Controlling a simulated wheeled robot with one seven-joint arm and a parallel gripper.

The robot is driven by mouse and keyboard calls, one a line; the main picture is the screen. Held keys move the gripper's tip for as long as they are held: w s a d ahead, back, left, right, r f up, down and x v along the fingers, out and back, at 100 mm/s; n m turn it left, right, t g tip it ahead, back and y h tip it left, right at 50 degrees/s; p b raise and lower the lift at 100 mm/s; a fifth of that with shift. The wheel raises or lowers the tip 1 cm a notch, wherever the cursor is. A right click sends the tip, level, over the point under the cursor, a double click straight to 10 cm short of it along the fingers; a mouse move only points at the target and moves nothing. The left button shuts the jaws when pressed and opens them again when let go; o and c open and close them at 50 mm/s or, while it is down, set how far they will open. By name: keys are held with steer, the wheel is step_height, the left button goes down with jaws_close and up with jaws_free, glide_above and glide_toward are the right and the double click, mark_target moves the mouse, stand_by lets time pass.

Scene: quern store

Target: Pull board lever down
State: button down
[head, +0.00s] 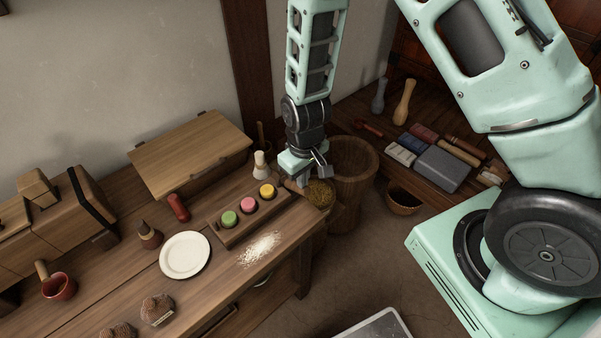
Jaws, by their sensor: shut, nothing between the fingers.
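My gripper (309,180) hangs down from my arm at the upper middle of the head view. It is shut and empty, above the right end of the wooden table (130,245). A long wooden holder (236,236) with a green, a pink and a yellow round piece lies left of and below it. I cannot make out a board lever in this view; my arm and gripper cover part of the wall and table corner behind them.
A wooden tub (354,160) stands right of my gripper, close to it. A low shelf (349,110) holds blocks and tools.

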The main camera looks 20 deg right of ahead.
steer(key=shift+s+r+p, duration=0.1)
steer(key=shift+r+p, duration=0.55)
steer(key=r+p, duration=0.1)
steer(key=w+r+p, duration=0.1)
steer(key=r+p, duration=0.1)
steer(key=r, duration=0.1)
steer(key=shift+w+a+r+p, duration=0.1)
steer(key=shift+w+a+p, duration=0.05)
steer(key=shift+w+p, duration=0.2)
step_height(320, 180, up, 9)
steer(key=s+b, duration=0.1)
steer(key=shift+s+d+b, duration=0.25)
steer(key=shift+s+b, duration=0.1)
steer(key=shift+b, duration=0.05)
